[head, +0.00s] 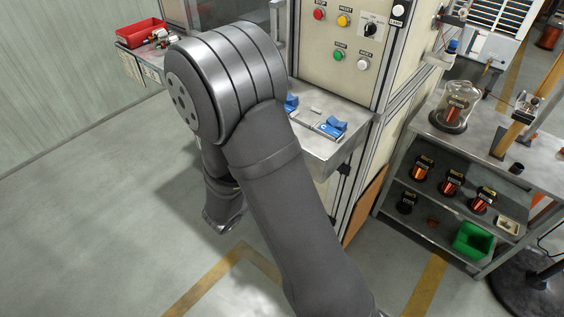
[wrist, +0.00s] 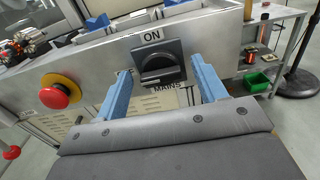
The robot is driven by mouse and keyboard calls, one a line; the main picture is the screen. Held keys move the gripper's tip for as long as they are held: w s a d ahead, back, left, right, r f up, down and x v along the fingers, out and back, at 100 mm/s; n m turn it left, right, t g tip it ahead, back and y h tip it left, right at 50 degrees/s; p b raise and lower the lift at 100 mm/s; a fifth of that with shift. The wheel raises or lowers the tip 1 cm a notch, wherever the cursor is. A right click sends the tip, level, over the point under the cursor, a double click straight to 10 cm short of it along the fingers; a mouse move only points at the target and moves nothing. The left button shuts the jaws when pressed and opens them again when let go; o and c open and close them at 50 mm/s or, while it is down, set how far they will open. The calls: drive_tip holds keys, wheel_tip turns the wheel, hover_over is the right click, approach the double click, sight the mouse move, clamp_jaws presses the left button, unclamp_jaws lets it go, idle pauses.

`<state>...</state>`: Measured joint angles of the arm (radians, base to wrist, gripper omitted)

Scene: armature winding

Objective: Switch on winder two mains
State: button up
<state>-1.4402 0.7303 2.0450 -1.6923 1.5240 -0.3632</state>
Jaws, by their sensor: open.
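The mains switch (wrist: 159,66) is a black rotary knob on a dark square plate, on the front face of a grey metal bench. "ON" is printed above it and "MAINS" below. The knob's grip bar lies roughly crosswise; I cannot tell its exact setting. My gripper (wrist: 161,72) is open, its two blue fingers on either side of the knob in the wrist view. Nothing is between them but the switch behind; I cannot tell whether they touch it. In the head view my arm hides the switch and the gripper's fingers.
A red mushroom button on a yellow collar (wrist: 60,91) is left of the switch. In the head view, a control panel (head: 343,50) with coloured buttons rises above the bench with blue clamps (head: 331,126). A shelf unit (head: 491,158) with spools stands right. Open floor lies left.

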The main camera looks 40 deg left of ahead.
drive_tip(key=shift+w, duration=0.1)
drive_tip(key=shift+c, duration=0.3)
drive_tip(key=c, duration=0.9)
drive_tip(key=shift+m, duration=0.3)
drive_tip(key=m, duration=1.7)
drive_tip(key=shift+d+f, duration=0.25)
drive_tip(key=shift+m, duration=0.3)
